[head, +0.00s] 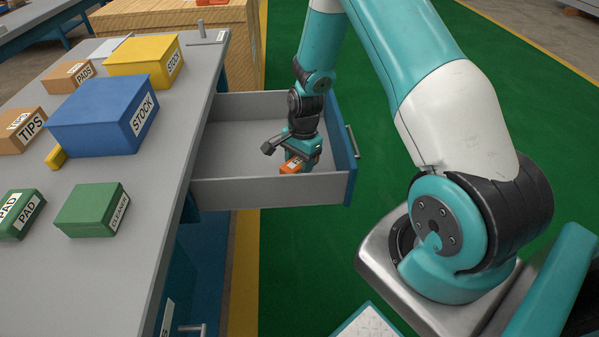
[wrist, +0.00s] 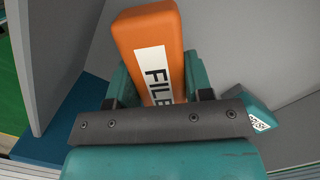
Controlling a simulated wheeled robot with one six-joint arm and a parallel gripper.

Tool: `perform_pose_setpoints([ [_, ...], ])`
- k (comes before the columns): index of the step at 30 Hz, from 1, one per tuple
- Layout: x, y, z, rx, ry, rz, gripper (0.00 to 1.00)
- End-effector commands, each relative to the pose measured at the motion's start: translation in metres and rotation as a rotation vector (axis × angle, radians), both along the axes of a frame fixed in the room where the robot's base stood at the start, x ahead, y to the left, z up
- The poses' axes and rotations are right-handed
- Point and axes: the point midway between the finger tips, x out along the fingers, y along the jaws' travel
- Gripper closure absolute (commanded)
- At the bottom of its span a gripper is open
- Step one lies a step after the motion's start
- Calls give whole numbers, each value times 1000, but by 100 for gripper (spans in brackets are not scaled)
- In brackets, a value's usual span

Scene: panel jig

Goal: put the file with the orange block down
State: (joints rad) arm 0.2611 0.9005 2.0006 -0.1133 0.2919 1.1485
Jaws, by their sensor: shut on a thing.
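The orange block labelled FILE (wrist: 150,50) is in my gripper, and its orange side (head: 294,165) also shows in the head view. My gripper (wrist: 157,90) is shut on the block. In the head view my gripper (head: 300,160) points down inside the open drawer (head: 240,192), near its front right end. I cannot tell whether the block touches the drawer floor.
A teal labelled piece (wrist: 255,110) lies right of my gripper in the wrist view. The grey bench (head: 120,255) holds a blue STOCK box (head: 95,118), a yellow STOCK box (head: 140,52), a green CLEANER box (head: 85,210) and others. The drawer's left floor is clear.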

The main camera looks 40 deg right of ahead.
Motion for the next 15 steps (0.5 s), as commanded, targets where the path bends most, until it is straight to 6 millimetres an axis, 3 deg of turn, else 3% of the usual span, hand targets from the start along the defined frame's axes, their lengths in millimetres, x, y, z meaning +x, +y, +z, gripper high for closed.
perform_pose_setpoints([
  [7, 0, 0, -33, 1, 2, 0, 83],
  [15, 0, 0, -36, 0, -1, 0, 83],
])
